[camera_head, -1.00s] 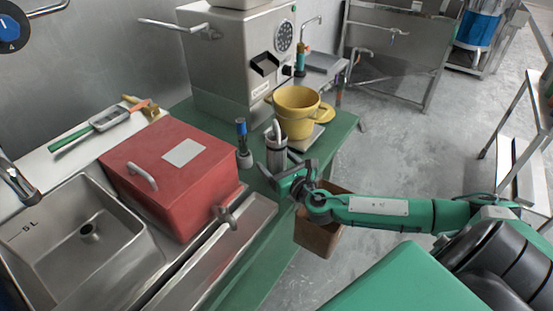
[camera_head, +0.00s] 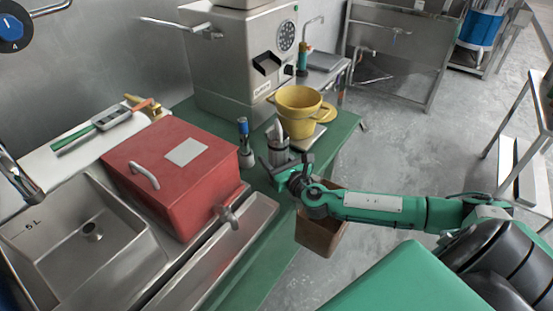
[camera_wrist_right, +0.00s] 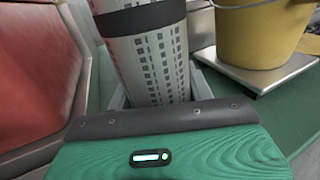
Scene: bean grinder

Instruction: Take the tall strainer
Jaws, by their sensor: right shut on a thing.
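The tall strainer (camera_head: 277,141) is a grey metal cylinder standing upright on the green counter, between the red box and the yellow cup. In the right wrist view it is a pale cylinder with rows of dark perforations (camera_wrist_right: 150,62), rising between the fingers. My right gripper (camera_head: 279,164) is shut on it, with the fingers at its sides; the gripper's green body (camera_wrist_right: 165,150) fills the bottom of the wrist view. The gripper hides the strainer's lower end, so I cannot tell whether it touches the counter. My left gripper is not in view.
A red box (camera_head: 165,205) stands left, beside the sink (camera_head: 85,235). A yellow cup (camera_head: 299,120) stands on a scale behind the strainer, close by. A blue-topped bottle (camera_head: 244,145) stands just left. The grinder (camera_head: 245,75) is behind. A brown bin (camera_head: 320,232) hangs below my right forearm.

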